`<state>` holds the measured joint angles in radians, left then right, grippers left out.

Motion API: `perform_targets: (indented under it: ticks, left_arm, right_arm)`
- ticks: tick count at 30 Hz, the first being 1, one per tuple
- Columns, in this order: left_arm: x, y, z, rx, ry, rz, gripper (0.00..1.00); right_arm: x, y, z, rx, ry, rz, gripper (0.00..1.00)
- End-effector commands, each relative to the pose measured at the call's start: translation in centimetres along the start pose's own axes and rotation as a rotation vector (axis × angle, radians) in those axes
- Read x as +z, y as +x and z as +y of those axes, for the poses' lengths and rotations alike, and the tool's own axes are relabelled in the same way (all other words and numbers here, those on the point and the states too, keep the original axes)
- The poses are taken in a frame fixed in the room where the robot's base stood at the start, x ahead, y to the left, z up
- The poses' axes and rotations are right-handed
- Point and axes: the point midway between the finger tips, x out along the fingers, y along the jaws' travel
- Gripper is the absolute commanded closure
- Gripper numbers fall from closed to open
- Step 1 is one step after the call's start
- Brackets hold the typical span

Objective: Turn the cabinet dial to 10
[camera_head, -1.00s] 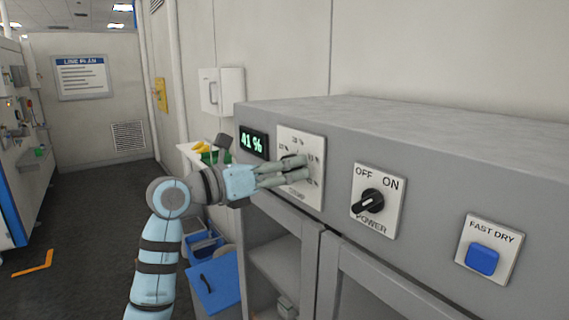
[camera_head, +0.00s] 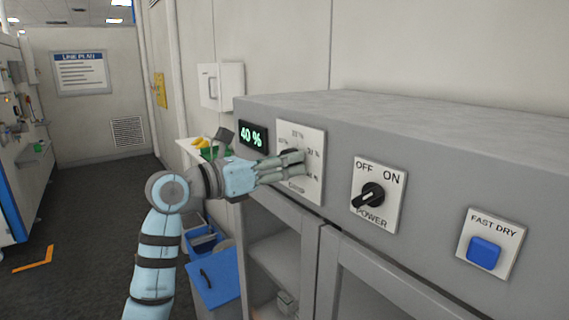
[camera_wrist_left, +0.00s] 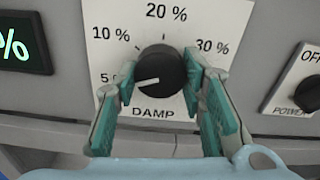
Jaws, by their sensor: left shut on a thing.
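The black damp dial (camera_wrist_left: 160,72) sits on a white plate (camera_wrist_left: 110,15) marked 5, 10 %, 20 % and 30 % in the left wrist view; part of the scale is hidden by my fingers. Its white pointer line is at the lower left, toward the 5 mark. My left gripper (camera_wrist_left: 160,85) is shut on the dial, one finger on each side; it also shows in the head view (camera_head: 292,165), where it covers much of the dial. The green display (camera_head: 252,136) beside the plate reads 40 %. My right gripper is not in view.
Right of the damp plate on the cabinet (camera_head: 420,150) are a black power knob (camera_head: 370,196) and a blue fast dry button (camera_head: 484,252). A small shelf with yellow and green things (camera_head: 205,146) and blue bins (camera_head: 213,275) stand behind my left arm.

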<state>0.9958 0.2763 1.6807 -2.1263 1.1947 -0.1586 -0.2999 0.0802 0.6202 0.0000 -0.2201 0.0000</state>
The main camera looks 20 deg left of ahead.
Motion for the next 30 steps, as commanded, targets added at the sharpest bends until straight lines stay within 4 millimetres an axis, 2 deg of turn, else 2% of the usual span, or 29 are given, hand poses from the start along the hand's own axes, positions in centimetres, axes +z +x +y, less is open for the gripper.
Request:
perform_targets:
  ticks: [21,30]
  left_arm:
    - [-0.1,0.0,0.1,0.000,0.633,0.000,0.91]
    - [-0.1,0.0,0.1,-0.001,0.827,0.000,0.91]
  right_arm:
    - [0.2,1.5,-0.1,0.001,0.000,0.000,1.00]
    - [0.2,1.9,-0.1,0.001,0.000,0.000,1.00]
